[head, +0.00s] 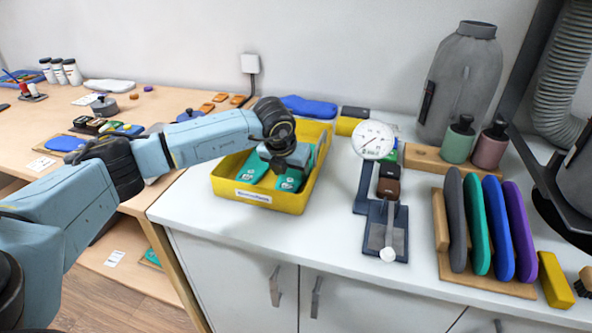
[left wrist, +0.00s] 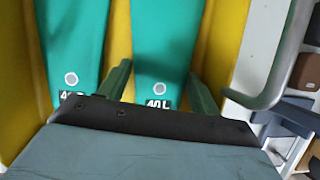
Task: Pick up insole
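Two green insoles lie side by side in a yellow tray (head: 262,199) on the white counter. The left insole (head: 254,170) shows beside my gripper, and the right insole (head: 289,182) is partly hidden under it. My left gripper (head: 291,160) is over the tray. In the left wrist view, its two fingers (left wrist: 162,92) are apart, one on each side of the insole marked "40 L" (left wrist: 160,50). The other insole (left wrist: 72,45) lies to the left, outside the fingers. I cannot tell whether the fingers touch the insole. My right gripper is not in view.
A dial gauge (head: 373,140) on a stand is right of the tray. A rack of coloured insoles (head: 487,287) and two pump bottles (head: 459,140) are further right. A wooden table (head: 145,105) with small items is at the left. The counter's front is clear.

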